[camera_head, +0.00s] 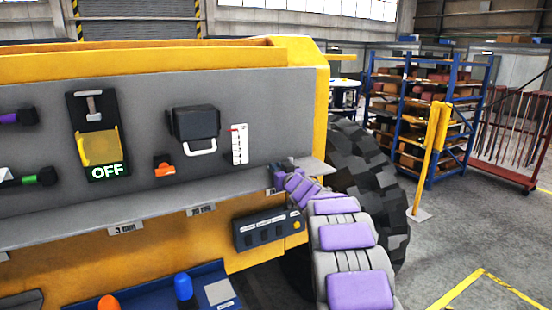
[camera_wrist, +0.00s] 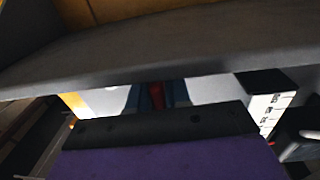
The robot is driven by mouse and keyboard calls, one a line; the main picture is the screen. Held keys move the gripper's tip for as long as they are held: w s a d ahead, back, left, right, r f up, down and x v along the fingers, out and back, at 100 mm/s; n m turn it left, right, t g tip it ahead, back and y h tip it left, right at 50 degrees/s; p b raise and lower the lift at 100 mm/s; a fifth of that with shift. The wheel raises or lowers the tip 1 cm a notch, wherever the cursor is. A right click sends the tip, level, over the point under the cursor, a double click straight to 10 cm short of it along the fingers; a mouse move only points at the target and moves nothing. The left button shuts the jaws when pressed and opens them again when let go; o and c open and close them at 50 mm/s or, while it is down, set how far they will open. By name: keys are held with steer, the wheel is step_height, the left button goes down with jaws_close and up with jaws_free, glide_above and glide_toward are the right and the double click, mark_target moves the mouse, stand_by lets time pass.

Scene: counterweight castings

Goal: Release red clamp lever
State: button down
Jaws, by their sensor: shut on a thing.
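In the wrist view, a narrow red piece, which looks like the red clamp lever (camera_wrist: 157,96), shows between the two blue-grey fingers of my gripper (camera_wrist: 157,90). The fingers are shut on it, just below a wide grey ledge edge in the picture. Most of the lever is hidden by my purple and black wrist. In the head view, my gripper (camera_head: 284,168) is at the right end of the grey panel, by the ledge. I cannot make out the red lever there.
The grey panel (camera_head: 270,90) bears an OFF display (camera_head: 107,171), a black box (camera_head: 196,122) with a white handle, a small orange fitting (camera_head: 163,166) and a white scale (camera_head: 239,144). A large black tyre (camera_head: 365,160) stands right of my gripper. Floor is open farther right.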

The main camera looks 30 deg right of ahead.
steer(key=shift+d+r+n+y+p, duration=0.1)
steer(key=shift+r+n+y+p, duration=0.2)
steer(key=shift+p, duration=0.45)
steer(key=shift+f+n+y+p, duration=0.1)
steer(key=shift+y+p, duration=0.3)
steer(key=shift+p, duration=0.35)
steer(key=c, duration=1.2)
jaws_free()
steer(key=shift+s+d, duration=0.1)
steer(key=shift+s, duration=0.05)
steer(key=shift+o, duration=0.2)
steer(key=shift+f, duration=0.1)
steer(key=s+d+b, duration=0.1)
steer(key=s+b, duration=0.2)
steer(key=s, duration=1.4)
steer(key=shift+f, duration=0.15)
steer(key=shift+d, duration=0.1)
